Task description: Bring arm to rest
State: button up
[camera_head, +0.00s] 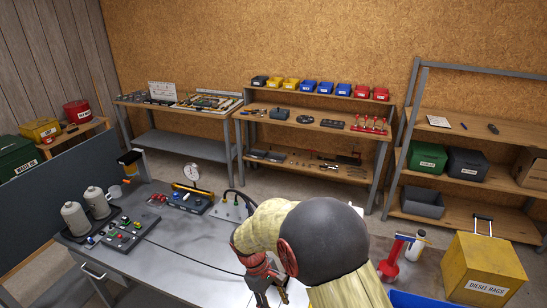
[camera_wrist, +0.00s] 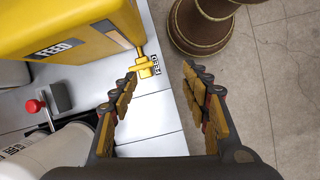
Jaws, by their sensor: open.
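My gripper (camera_wrist: 160,78) is open in the wrist view, with its two jointed fingers spread apart and nothing between them. A yellow box marked FEED (camera_wrist: 70,30) stands close by at upper left, on a pale surface. Its small yellow tap (camera_wrist: 145,66) shows just beyond the left fingertip; I cannot tell whether they touch. In the head view my yellow arm with a dark round joint fills the lower middle, over the front right of the grey bench (camera_head: 185,262). The arm partly hides the bench.
The bench holds two grey canisters (camera_head: 75,216), a control panel with knobs (camera_head: 122,236) and a dial gauge (camera_head: 191,171). Shelves (camera_head: 465,220) line the back wall. Floor shows between bench and shelves.

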jog(key=s+d+r+m+t+y+b, duration=0.2)
jog(key=s+d+r+m+t+b, duration=0.2)
jog(key=s+d+r+b, duration=0.3)
jog(key=s+d+r+m+t+y+b, duration=0.1)
jog(key=s+d+r+m+t+b, duration=0.2)
jog(key=s+d+r+m+b, duration=0.4)
jog(key=s+d+b, duration=0.1)
jog(key=s+d, duration=0.3)
jog(key=s, duration=0.1)
jog(key=shift+t+y, duration=0.4)
jog(key=shift+s, duration=0.1)
jog(key=shift+c, duration=0.3)
dwell(0.5)
